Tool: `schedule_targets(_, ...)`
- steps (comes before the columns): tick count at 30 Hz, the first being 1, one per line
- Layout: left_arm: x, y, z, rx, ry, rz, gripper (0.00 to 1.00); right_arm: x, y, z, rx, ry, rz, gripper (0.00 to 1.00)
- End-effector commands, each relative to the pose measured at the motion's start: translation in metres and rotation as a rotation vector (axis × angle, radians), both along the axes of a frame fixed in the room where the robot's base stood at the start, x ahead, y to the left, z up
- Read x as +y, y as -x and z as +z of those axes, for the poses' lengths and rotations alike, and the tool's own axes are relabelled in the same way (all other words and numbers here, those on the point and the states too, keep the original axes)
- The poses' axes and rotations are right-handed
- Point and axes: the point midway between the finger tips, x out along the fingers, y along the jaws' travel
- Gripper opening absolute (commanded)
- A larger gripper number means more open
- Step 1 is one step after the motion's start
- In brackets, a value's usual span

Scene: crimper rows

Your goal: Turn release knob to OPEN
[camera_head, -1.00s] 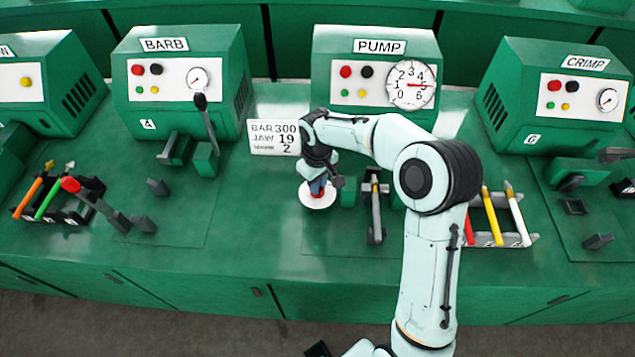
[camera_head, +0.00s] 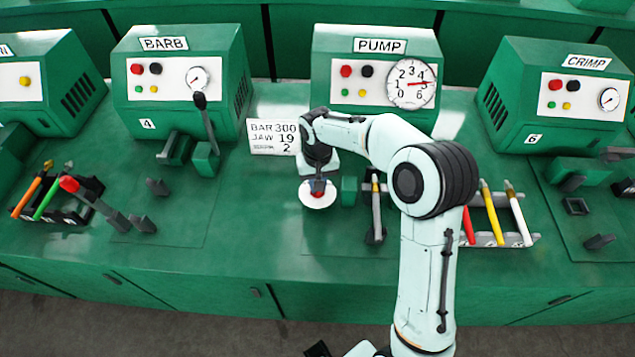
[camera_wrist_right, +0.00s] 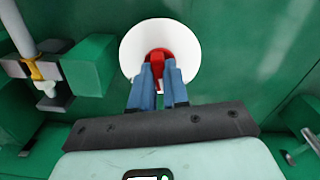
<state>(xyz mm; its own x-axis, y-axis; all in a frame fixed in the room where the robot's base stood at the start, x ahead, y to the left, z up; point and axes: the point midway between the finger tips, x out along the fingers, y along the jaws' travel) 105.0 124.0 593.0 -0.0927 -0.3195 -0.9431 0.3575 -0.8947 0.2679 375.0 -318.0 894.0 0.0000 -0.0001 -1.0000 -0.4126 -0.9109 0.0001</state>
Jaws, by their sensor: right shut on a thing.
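The red release knob (camera_wrist_right: 158,56) stands in the middle of a round white disc (camera_wrist_right: 136,47) in the right wrist view. In the head view the disc (camera_head: 317,202) lies on the bench in front of the PUMP unit, with the knob mostly hidden under my gripper. My right gripper (camera_head: 318,185) points down over it, and its blue fingers (camera_wrist_right: 160,72) are shut on the knob from both sides. No OPEN mark on the disc is readable. My left gripper is not in view.
The PUMP unit (camera_head: 375,52) with its dial gauge (camera_head: 411,84) stands behind. A rack of colored tools (camera_head: 498,240) stands further right.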

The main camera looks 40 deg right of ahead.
Motion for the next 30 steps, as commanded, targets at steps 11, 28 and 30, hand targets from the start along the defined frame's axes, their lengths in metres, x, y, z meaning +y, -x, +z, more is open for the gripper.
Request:
schedule_targets(11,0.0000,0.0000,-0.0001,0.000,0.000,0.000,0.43,0.0006,-0.0002,0.0004,0.000,-0.001,-0.358,0.00)
schedule_targets(28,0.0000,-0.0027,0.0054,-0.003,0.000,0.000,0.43,0.0002,-0.0002,0.0007,0.000,0.000,-0.863,0.00)
schedule_targets(30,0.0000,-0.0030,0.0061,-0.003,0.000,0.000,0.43,0.0004,-0.0003,0.0007,-0.001,-0.001,-0.909,0.00)
